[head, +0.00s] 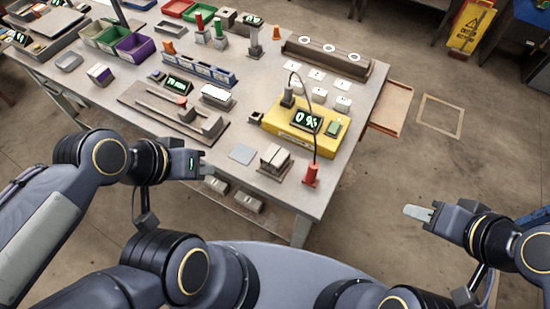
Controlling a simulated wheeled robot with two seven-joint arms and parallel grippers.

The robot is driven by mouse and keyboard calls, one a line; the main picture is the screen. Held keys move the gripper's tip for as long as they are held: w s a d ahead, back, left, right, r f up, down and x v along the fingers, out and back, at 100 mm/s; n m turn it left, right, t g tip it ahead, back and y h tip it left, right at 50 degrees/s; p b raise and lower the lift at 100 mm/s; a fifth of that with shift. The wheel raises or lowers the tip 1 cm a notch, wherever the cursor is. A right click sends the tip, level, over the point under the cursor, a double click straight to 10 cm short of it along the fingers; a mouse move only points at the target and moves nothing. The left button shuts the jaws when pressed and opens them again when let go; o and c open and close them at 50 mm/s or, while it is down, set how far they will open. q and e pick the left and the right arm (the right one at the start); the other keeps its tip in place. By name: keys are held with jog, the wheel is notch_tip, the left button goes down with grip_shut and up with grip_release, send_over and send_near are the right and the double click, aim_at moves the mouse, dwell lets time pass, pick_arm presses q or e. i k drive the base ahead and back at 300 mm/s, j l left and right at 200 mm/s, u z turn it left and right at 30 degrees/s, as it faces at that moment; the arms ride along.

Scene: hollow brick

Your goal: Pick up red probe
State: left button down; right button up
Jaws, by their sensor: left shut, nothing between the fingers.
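The red probe (311,175) stands upright near the front right edge of the table. My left gripper (207,170) is shut and empty at the table's front edge, well left of the probe. My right gripper (415,212) is off the table, to the right of and lower in the picture than the probe. A pale flat tip shows there, and its jaw gap cannot be made out. Neither gripper touches the probe.
A slider rig (175,112) is further left. Coloured bins (133,46) and a long block with round holes (328,62) stand behind.

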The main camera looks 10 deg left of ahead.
aim_at(309, 180)
jog(key=k+z, duration=0.15)
jog(key=k, duration=0.5)
jog(key=j+z, duration=0.1)
jog(key=z, duration=0.4)
jog(key=j+z, duration=0.1)
jog(key=z, duration=0.35)
jog(key=j+z, duration=0.15)
jog(key=z, duration=0.35)
jog(key=j+z, duration=0.1)
jog(key=z, duration=0.4)
jog(key=k+j, duration=0.1)
jog(key=j, duration=0.25)
jog(key=k+j, duration=0.1)
jog(key=j, duration=0.2)
jog(key=k+j, duration=0.1)
jog(key=j, duration=0.25)
